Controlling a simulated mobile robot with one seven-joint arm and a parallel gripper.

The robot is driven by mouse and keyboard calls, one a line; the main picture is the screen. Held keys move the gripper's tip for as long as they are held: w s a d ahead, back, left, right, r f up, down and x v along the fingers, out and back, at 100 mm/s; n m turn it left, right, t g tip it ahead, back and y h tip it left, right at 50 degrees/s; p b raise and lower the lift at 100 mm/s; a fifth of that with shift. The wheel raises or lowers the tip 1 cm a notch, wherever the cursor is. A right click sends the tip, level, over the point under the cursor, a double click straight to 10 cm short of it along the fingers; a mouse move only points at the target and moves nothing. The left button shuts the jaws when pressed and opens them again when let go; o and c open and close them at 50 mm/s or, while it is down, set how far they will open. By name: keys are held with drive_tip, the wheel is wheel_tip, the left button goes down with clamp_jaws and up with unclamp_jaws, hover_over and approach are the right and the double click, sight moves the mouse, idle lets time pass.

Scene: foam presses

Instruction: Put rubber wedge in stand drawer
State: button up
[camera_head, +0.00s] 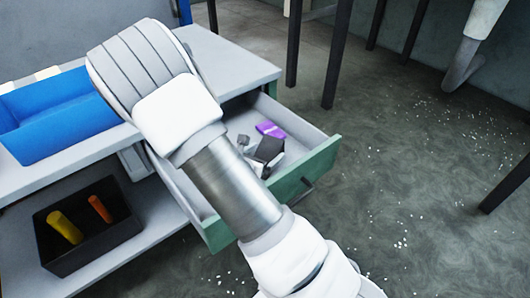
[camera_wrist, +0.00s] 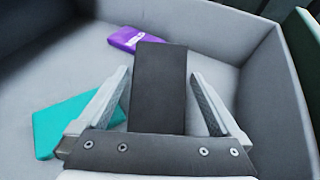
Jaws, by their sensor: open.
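The stand drawer (camera_head: 320,158), green-fronted with a pale grey inside, is pulled out; its inside (camera_wrist: 250,75) fills the wrist view. My gripper (camera_wrist: 160,75) is open and points down into the drawer. A dark grey block (camera_wrist: 158,95), which looks like the rubber wedge, is between the spread fingers. Gaps show on both sides of it, and its lower end is hidden behind the gripper's body. I cannot tell whether it rests on the drawer floor. In the head view a dark shape (camera_head: 268,150) shows in the drawer beside my arm, which covers much of the drawer.
A purple labelled piece (camera_wrist: 133,39) and a teal piece (camera_wrist: 75,122) lie in the drawer. A blue tray (camera_head: 60,115) is on the stand's top. A black bin (camera_head: 85,250) with yellow and orange cylinders is on the lower shelf. The floor at right is open.

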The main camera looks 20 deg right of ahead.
drive_tip(key=p+v, duration=0.1)
drive_tip(key=v, duration=0.6)
drive_tip(key=shift+s+a+r, duration=0.15)
drive_tip(key=shift+s+r, duration=0.05)
drive_tip(key=shift+r, duration=0.05)
